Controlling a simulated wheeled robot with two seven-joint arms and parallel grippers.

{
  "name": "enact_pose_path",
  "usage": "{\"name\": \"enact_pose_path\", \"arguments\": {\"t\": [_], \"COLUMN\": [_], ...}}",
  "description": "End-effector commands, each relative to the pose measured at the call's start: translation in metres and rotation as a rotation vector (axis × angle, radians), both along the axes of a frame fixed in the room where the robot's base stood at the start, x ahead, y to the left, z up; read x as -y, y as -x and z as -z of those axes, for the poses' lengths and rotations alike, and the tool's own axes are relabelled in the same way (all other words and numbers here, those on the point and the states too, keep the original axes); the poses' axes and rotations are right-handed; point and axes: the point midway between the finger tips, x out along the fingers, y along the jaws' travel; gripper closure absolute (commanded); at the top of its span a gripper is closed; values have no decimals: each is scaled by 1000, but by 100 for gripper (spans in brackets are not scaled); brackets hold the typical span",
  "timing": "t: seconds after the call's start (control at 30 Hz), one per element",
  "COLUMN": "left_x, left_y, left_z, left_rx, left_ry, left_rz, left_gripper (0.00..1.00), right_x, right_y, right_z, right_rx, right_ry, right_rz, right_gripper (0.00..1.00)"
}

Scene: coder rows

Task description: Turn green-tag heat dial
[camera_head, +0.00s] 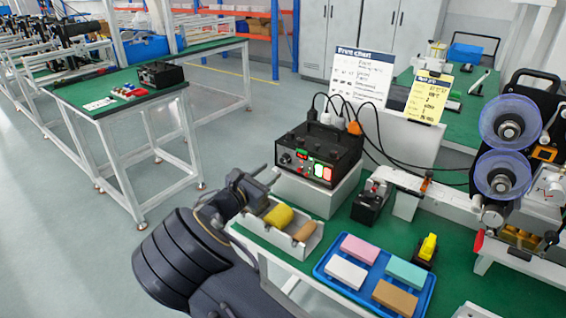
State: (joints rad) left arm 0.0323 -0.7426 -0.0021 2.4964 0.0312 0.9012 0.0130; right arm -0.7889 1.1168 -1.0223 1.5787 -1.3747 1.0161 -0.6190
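A black control box (320,150) stands on a light block on the green bench. Its front has a round dark dial (286,158) at the left, a small lit display, and green and red lit switches. A green tag by the dial is too small to make out.
A tray with a yellow sponge (279,216) lies just below the gripper. A blue tray (333,284) holds coloured blocks. Black cables rise behind the box by a white card (362,75). A reel machine (508,130) stands right. Open floor lies left.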

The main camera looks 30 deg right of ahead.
Motion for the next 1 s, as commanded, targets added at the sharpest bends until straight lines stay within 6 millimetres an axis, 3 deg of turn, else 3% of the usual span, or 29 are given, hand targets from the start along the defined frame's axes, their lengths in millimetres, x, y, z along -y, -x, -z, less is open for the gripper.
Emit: {"name": "enact_pose_path", "arguments": {"t": [0.3, 0.7, 0.93, 1.0], "left_x": [0, 0, 0, 0], "left_y": [0, 0, 0, 0], "left_z": [-1, 0, 0, -1], "left_rx": [0, 0, 0, 0], "left_ry": [0, 0, 0, 0], "left_rz": [0, 0, 0, 0], "left_gripper": [64, 64, 64, 64], "right_x": [46, 54, 53, 53], "right_y": [-18, -22, -21, -21], "right_z": [0, 0, 0, 0], "right_rx": [-1, 0, 0, 0], "right_ry": [-1, -3, -3, -3], "right_rz": [3, 2, 2, 2], "right_gripper": [65, 65, 95, 97]}}
